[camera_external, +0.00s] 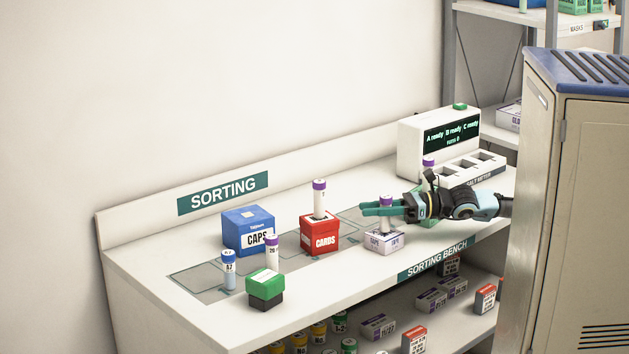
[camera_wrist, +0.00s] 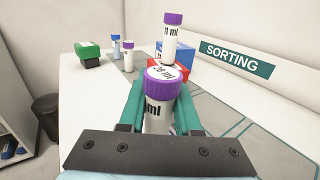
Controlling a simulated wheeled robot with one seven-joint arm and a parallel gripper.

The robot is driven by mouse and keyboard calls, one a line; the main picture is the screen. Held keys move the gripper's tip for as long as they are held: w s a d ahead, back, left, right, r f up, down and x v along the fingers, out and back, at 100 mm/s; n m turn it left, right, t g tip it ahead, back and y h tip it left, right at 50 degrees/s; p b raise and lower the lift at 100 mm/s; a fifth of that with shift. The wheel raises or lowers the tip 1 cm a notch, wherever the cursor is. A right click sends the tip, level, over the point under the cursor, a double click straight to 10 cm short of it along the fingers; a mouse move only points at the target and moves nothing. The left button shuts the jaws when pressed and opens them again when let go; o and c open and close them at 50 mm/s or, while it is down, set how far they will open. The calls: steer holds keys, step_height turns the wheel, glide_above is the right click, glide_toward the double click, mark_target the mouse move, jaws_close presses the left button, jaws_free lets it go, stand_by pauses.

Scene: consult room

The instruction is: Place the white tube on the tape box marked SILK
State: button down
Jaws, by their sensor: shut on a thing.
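A white tube with a purple cap (camera_external: 386,202) stands upright between the jaws of my gripper (camera_external: 382,208). My gripper is shut on it. The tube also fills the middle of the wrist view (camera_wrist: 160,110), its cap marked with an ml figure. Directly below is a small white and purple box (camera_external: 384,242), seemingly marked TAPE; I cannot read SILK on it. The tube's lower end meets the box top in the outside view, but I cannot tell whether it touches or hovers just above.
A red CARDS box (camera_external: 319,235) bears another purple-capped tube (camera_external: 319,199). A blue CAPS box (camera_external: 248,231), a green box (camera_external: 266,284), a blue-capped tube (camera_external: 229,270) and a purple-capped tube (camera_external: 272,251) stand left. Another tube (camera_external: 428,163) stands behind my gripper, near the white meter (camera_external: 410,148).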

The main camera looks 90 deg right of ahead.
steer(key=shift+f, duration=0.15)
steer(key=c, duration=0.6)
jaws_free()
steer(key=shift+r, duration=0.25)
steer(key=s+b, duration=0.1)
steer(key=s, duration=0.2)
steer(key=s+d, duration=0.1)
steer(key=s, duration=0.2)
steer(key=shift+s+d+f+b, duration=0.1)
steer(key=shift+d+b, duration=0.1)
steer(key=shift+b, duration=0.2)
steer(key=shift+s, duration=0.6)
